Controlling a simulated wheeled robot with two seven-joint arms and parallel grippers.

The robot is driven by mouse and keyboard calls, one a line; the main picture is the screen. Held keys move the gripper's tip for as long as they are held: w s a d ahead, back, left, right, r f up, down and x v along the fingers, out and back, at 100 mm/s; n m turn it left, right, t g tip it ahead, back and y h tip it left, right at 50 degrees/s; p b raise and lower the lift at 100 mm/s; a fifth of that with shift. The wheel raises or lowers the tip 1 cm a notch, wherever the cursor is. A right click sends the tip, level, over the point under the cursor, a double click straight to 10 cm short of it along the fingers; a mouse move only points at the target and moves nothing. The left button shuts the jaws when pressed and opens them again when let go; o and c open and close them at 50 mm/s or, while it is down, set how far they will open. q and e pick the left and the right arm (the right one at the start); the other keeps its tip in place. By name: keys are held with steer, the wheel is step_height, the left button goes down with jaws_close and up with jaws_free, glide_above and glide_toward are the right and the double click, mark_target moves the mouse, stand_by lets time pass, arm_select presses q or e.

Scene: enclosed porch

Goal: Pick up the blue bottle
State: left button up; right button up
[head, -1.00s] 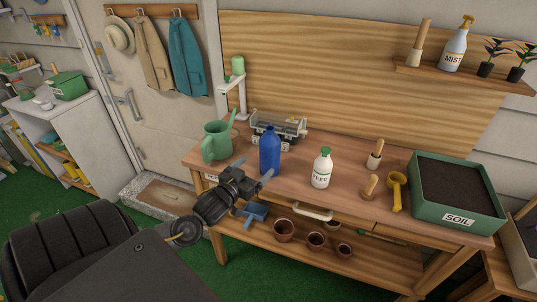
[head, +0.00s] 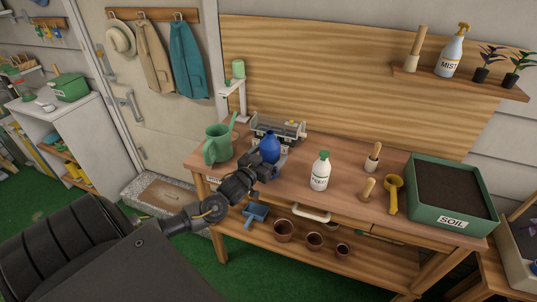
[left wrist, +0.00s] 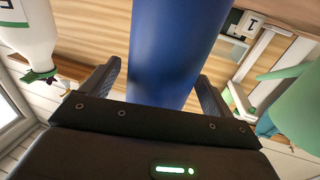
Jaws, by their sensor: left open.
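The blue bottle (head: 269,148) stands upright on the wooden potting bench (head: 335,190), near its left end. My left gripper (head: 267,163) is at the bottle, its fingers on either side of the bottle's body and hiding the lower part in the head view. In the left wrist view the blue bottle (left wrist: 175,50) fills the middle, between the two open fingers of my left gripper (left wrist: 157,90). My right gripper is not in view.
A green watering can (head: 217,146) stands close left of the bottle. A white FEED bottle (head: 320,172) stands to its right, and a grey metal device (head: 285,128) behind it. Further right are wooden-handled tools, a yellow scoop (head: 393,192) and a green soil tray (head: 452,221).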

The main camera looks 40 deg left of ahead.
mark_target(272, 144)
arm_select(q)
steer(key=shift+w+a, duration=0.15)
steer(key=shift+w, duration=1.1)
steer(key=c, duration=1.2)
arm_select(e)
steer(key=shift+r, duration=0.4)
arm_select(q)
steer(key=shift+r, duration=0.1)
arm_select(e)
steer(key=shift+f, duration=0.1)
arm_select(q)
step_height(272, 144, up, 3)
steer(key=shift+f+b, duration=0.1)
steer(key=shift+b, duration=0.8)
steer(key=s+r, duration=0.3)
steer(key=s, duration=0.1)
steer(key=s+r+b, duration=0.1)
steer(key=s+r, duration=0.2)
steer(key=s, duration=0.2)
steer(key=s+a+r+b, duration=0.1)
steer(key=s+r, duration=0.3)
steer(key=s, duration=0.1)
steer(key=shift+r, duration=0.1)
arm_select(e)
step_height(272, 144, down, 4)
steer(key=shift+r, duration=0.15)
